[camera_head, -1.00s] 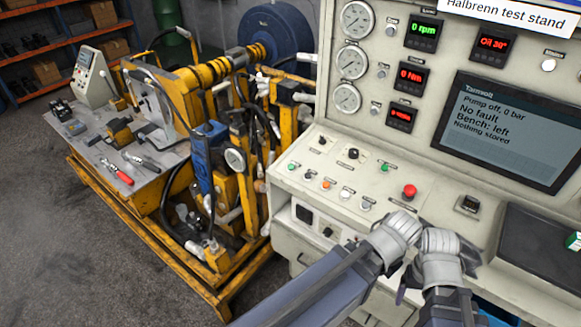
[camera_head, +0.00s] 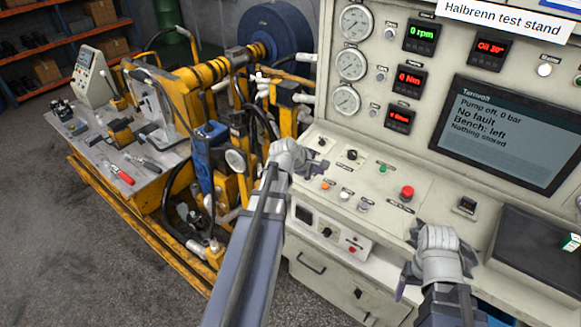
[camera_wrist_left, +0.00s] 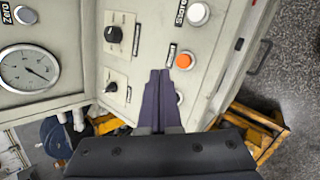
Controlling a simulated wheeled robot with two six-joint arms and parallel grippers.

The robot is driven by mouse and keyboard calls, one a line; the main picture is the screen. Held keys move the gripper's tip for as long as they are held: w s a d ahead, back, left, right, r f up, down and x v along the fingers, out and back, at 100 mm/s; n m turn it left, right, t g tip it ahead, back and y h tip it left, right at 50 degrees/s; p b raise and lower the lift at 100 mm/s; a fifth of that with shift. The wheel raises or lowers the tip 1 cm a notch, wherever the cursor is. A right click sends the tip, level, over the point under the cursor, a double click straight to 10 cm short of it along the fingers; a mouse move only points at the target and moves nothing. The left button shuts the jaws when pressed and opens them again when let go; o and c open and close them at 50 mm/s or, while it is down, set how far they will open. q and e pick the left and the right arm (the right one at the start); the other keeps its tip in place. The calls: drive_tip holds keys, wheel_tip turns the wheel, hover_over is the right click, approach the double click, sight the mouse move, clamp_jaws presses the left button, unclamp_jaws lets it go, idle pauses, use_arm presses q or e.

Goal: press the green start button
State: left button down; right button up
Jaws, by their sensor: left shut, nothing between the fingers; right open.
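A green button (camera_head: 383,169) shows on the sloped panel of the test stand; its label is too small to read. Another green button stood at the panel's left end in the earlier view; my left gripper (camera_head: 318,169) now covers that spot. The left gripper is shut and empty, over the left end of the button row. In the left wrist view its fingertips (camera_wrist_left: 160,75) are beside the orange button (camera_wrist_left: 184,60) and partly hide a pale button (camera_wrist_left: 181,97). Contact cannot be told. My right gripper (camera_head: 440,242) is open and empty over the panel's front right.
A red mushroom button (camera_head: 407,192) and black knobs (camera_head: 351,155) stand up from the panel. The screen (camera_head: 508,133) reads pump off, 0 bar, no fault, bench left. The yellow motor bench (camera_head: 190,225) is at left.

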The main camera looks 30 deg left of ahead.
use_arm(q)
drive_tip(key=a+r+n+t+y, duration=0.2)
drive_tip(key=a+r+n, duration=0.2)
drive_tip(key=a, duration=0.9)
drive_tip(key=n, duration=0.3)
drive_tip(key=shift+w+a+t, duration=0.25)
drive_tip(key=shift+a+t, duration=0.05)
drive_tip(key=shift+a, duration=0.1)
drive_tip(key=shift+f, duration=0.1)
drive_tip(key=f+b, duration=0.2)
drive_tip(key=f, duration=0.1)
drive_tip(key=w+f+b, duration=0.1)
drive_tip(key=f+b, duration=0.1)
drive_tip(key=b, duration=0.1)
drive_tip(key=f+b, duration=0.3)
drive_tip(key=shift+w+d+f, duration=0.1)
drive_tip(key=shift+w+f, duration=0.1)
drive_tip(key=shift+f, duration=0.1)
idle(0.6)
drive_tip(key=shift+w+f+b, duration=0.1)
drive_tip(key=shift+f+b, duration=0.3)
drive_tip(key=shift+b, duration=0.15)
drive_tip(key=shift+f+b, duration=0.35)
drive_tip(key=shift+b, duration=0.05)
idle(0.4)
drive_tip(key=shift+r, duration=0.15)
drive_tip(key=shift+r+p, duration=0.7)
drive_tip(key=shift+p, duration=0.15)
